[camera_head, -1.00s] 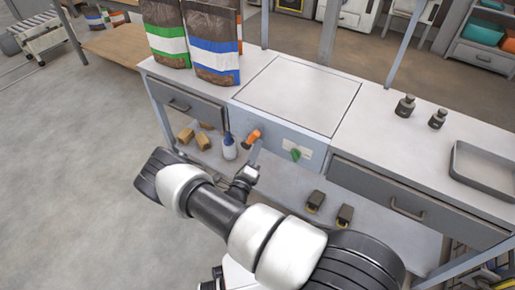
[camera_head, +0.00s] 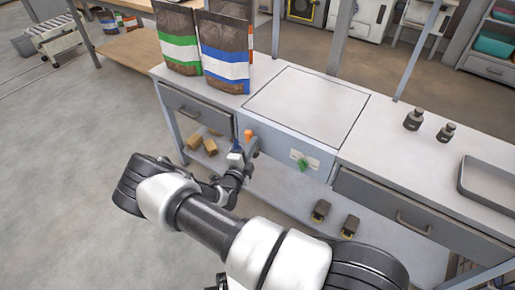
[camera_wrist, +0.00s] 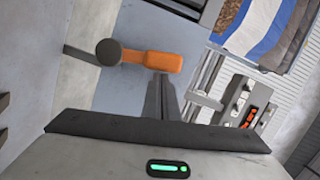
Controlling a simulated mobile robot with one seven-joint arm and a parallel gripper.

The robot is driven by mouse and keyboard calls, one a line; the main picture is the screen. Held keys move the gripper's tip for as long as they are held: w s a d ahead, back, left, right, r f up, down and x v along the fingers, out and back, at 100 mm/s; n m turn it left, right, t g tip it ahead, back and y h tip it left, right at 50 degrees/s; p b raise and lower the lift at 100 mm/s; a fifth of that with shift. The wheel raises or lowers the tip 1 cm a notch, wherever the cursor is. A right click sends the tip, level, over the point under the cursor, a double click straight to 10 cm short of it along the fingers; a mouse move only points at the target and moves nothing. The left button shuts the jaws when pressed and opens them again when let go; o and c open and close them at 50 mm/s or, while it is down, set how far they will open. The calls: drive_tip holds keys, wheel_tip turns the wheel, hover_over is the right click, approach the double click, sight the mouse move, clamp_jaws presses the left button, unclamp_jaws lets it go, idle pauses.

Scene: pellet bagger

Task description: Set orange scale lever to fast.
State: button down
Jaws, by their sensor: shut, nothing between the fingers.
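The orange lever (camera_head: 248,134) is on the grey front panel of the scale, under the square plate (camera_head: 306,105). In the wrist view the orange lever (camera_wrist: 152,61) lies across the picture, with a round dark grey end (camera_wrist: 108,52) at its left. My gripper (camera_head: 250,148) is at the panel, just below the lever in the head view, and hides part of it. In the wrist view my gripper's fingers (camera_wrist: 162,88) are shut together with nothing between them. Their tips are at the lever's right part; I cannot tell whether they touch. No lever-position label is readable.
Drawers (camera_head: 195,108) flank the panel. Pellet bags (camera_head: 224,52) stand on the bench. Wooden blocks (camera_head: 202,143) and dark weights (camera_head: 350,226) are on the lower shelf. Floor at left is clear.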

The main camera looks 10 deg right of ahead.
sight(247, 137)
drive_tip(key=shift+w+a+n+b, duration=0.4)
drive_tip(key=shift+w+a, duration=0.65)
drive_tip(key=shift+a, duration=0.05)
drive_tip(key=shift+w+a+r, duration=0.1)
drive_tip(key=shift+a, duration=0.1)
